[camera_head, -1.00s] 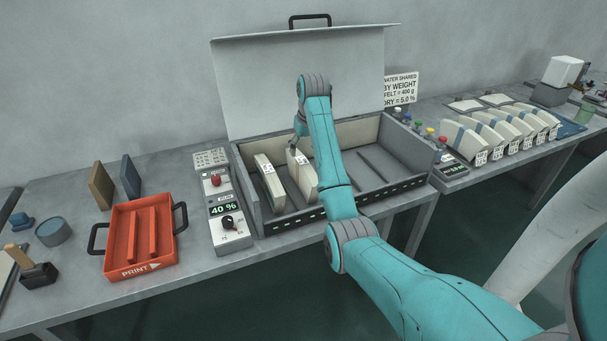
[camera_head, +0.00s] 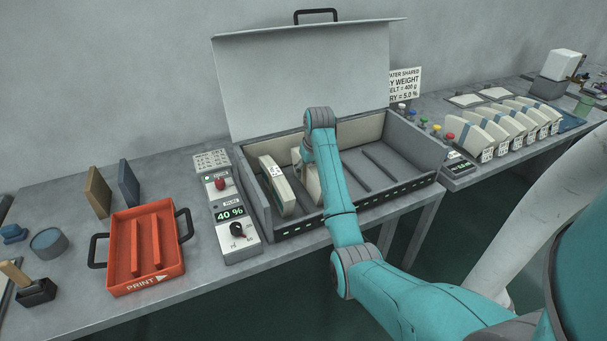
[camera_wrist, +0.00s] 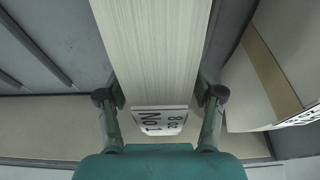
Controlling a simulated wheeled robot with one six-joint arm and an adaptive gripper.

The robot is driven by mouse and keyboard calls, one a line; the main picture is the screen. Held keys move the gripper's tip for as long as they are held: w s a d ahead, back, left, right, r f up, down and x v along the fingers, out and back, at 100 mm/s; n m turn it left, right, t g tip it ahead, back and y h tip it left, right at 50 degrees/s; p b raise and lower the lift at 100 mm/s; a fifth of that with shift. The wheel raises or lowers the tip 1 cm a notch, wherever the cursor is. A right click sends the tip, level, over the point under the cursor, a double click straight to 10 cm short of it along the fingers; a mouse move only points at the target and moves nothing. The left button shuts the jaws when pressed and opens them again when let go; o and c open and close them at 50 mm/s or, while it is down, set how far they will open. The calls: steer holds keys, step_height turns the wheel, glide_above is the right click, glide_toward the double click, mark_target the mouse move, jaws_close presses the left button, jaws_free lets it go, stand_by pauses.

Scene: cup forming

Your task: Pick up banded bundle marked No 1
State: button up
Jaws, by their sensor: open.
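The bundle marked No 1 (camera_wrist: 155,50) fills the middle of the wrist view, a pale layered block with a white label reading "8 oz No 1". In the head view the bundle (camera_head: 313,183) stands in the open grey box (camera_head: 408,190), partly hidden behind my arm. My gripper (camera_wrist: 160,96) is open, with one finger on each side of the bundle near its labelled end. I cannot tell whether either finger touches it. My gripper is hidden by my arm in the head view.
A second pale bundle (camera_head: 277,185) stands left of it in the box and shows at the right in the wrist view (camera_wrist: 265,80). The raised lid (camera_head: 300,80) stands behind. A control panel (camera_head: 228,205) and red tray (camera_head: 120,250) lie left; several bundles (camera_head: 490,132) stand right.

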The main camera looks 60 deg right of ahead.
jaws_close()
steer(key=shift+r, duration=0.1)
